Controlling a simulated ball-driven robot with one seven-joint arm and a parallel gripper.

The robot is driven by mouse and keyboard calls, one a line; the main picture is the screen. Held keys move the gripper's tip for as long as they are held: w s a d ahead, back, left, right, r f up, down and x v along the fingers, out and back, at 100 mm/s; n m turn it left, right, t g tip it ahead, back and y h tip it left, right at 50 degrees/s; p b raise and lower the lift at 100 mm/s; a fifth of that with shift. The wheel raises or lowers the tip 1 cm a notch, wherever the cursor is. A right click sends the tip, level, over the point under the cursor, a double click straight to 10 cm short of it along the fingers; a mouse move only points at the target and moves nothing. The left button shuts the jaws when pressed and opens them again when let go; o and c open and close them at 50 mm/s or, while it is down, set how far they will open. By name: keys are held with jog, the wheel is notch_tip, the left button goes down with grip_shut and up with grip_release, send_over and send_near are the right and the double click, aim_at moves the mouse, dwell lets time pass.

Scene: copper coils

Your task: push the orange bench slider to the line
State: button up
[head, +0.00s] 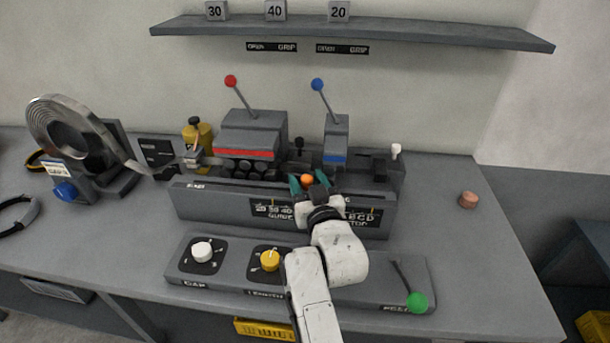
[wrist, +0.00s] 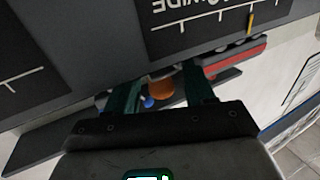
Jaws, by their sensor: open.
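The orange slider knob (head: 307,180) is a small round knob at the top edge of the grey bench panel (head: 215,205), in front of the blue-lever machine. In the wrist view the orange knob (wrist: 160,88) shows between the fingers. My gripper (head: 309,186) is open, with one teal finger on each side of the knob; the wrist view shows my gripper (wrist: 162,96) the same way. I cannot tell whether a finger touches it. The panel face carries white scales and lettering, partly hidden by my arm. A yellow mark (wrist: 250,22) stands on a scale in the wrist view.
A red-ball lever (head: 231,82) and a blue-ball lever (head: 318,85) rise behind the panel. In front are a white dial (head: 202,250), a yellow dial (head: 270,260) and a green-knobbed lever (head: 416,302). A metal coil (head: 70,130) stands left. The bench's right side is mostly clear.

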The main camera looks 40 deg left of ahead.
jog(key=shift+x, duration=1.05)
grip_shut()
